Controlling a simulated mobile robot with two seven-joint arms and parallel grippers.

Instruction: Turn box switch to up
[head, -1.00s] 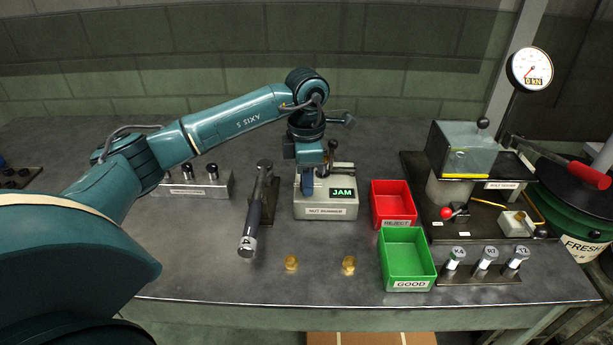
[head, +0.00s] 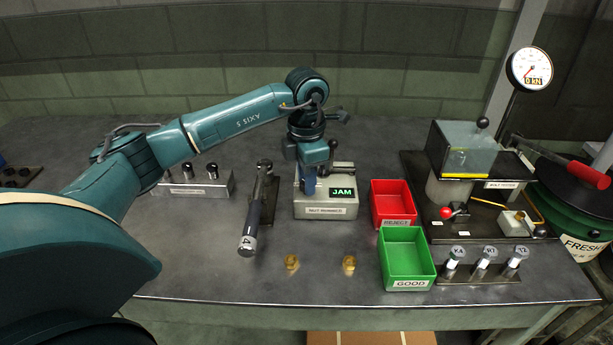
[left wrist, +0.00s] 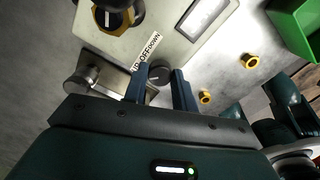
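The nut runner box (head: 326,212) stands mid-table, with a small screen (head: 343,193) reading JAM. In the left wrist view a dark round switch knob (left wrist: 159,75) with a pale pointer mark sits beside the box's UP-OFF-DOWN label (left wrist: 146,52). My left gripper (head: 308,190) points down at the left side of the box. In the left wrist view the two fingers of my left gripper (left wrist: 160,80) stand apart, one on each side of the knob; I cannot tell if they touch it. In the head view the arm hides the knob. My right gripper is not in view.
A dark handled tool (head: 250,235) lies close left of the box. The red reject bin (head: 393,222) and green good bin (head: 407,270) stand to the right. Two brass pieces (head: 291,263) stand in front. The bolt tester (head: 470,165) is at the right.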

